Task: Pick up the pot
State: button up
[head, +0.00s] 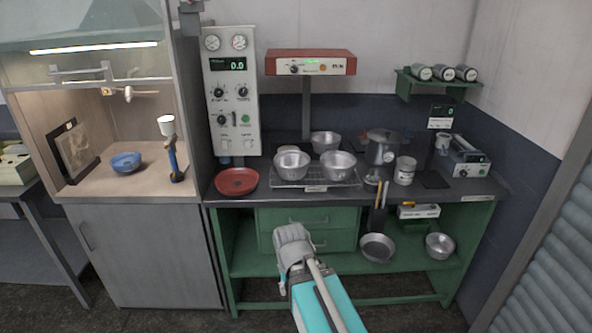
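A tall grey metal pot (381,151) stands on the dark counter (440,192), right of the wire rack. A mark or dial shows on its front, and its top looks covered. Several smaller silver pots or bowls are left of it: two on the rack, left (292,165) and right (338,165), and one behind (325,143). Which one the task means I cannot tell. My gripper (292,238) is at the end of my arm, in front of the green drawers, lower in the picture than the pots and apart from them. Its fingers are not clear.
A red dish (237,181) sits at the counter's left end. A red-topped lamp or heater (310,63) overhangs the rack (317,183). A can (404,171) stands right of the tall pot. A pan (377,247) and bowl (440,245) are on the lower shelf.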

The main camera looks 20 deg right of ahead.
aim_at(290, 165)
jog(key=u, duration=0.1)
jog(key=i, duration=0.95)
jog(key=z, duration=0.1)
